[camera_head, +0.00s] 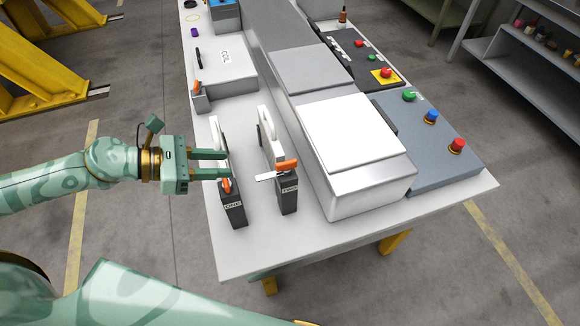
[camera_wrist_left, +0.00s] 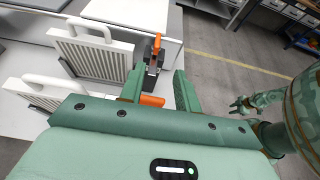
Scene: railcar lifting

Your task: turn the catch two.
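Catch two is the dark block labelled TWO (camera_head: 288,197), with an orange handle (camera_head: 287,165) and a flat metal tongue pointing left in the head view. Its orange handle (camera_wrist_left: 157,43) also shows in the left wrist view, beyond my fingertips. Catch one, labelled ONE (camera_head: 234,212), stands to its left; its orange handle (camera_wrist_left: 152,100) shows close to my fingers in the left wrist view. My left gripper (camera_head: 229,164) is open and empty, over catch one and left of catch two. My right gripper (camera_wrist_left: 242,105) shows small in the left wrist view, its fingers apparently apart.
White handled panels (camera_head: 268,133) stand behind the catches. A large white-topped box (camera_head: 345,135) is close on the right, beside a control panel with colored knobs (camera_head: 430,117). The table front (camera_head: 262,252) is clear. A grey COIL box (camera_head: 225,68) lies farther back.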

